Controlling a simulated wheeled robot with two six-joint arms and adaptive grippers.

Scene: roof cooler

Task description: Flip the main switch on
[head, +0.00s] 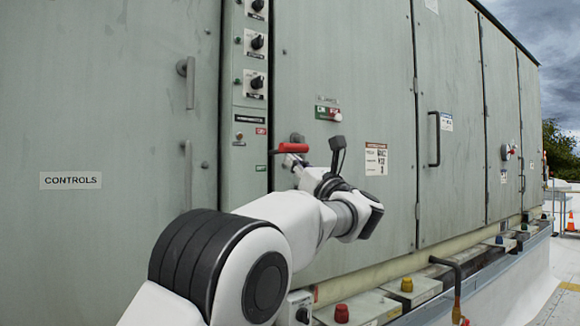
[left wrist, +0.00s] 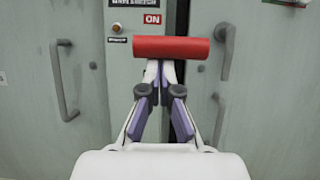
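The main switch has a red cylindrical handle (head: 292,148) on the panel to the right of the narrow control strip. In the left wrist view, the red handle (left wrist: 170,47) lies level across the picture, just beyond my fingertips. My left gripper (head: 296,163) is right at the handle, its fingers small and partly hidden in the head view. In the left wrist view, my left gripper's fingers (left wrist: 160,72) converge with their tips close together, just under the handle. Whether they touch it is unclear. A red ON label (left wrist: 152,19) is above the handle. My right gripper is not in view.
The control strip (head: 240,165) carries several black knobs. A door with a CONTROLS label (head: 70,180) is at left, with protruding door handles (head: 188,82). A red button (head: 334,115) is above right of the switch. Pipes and caps run along the cabinet's base.

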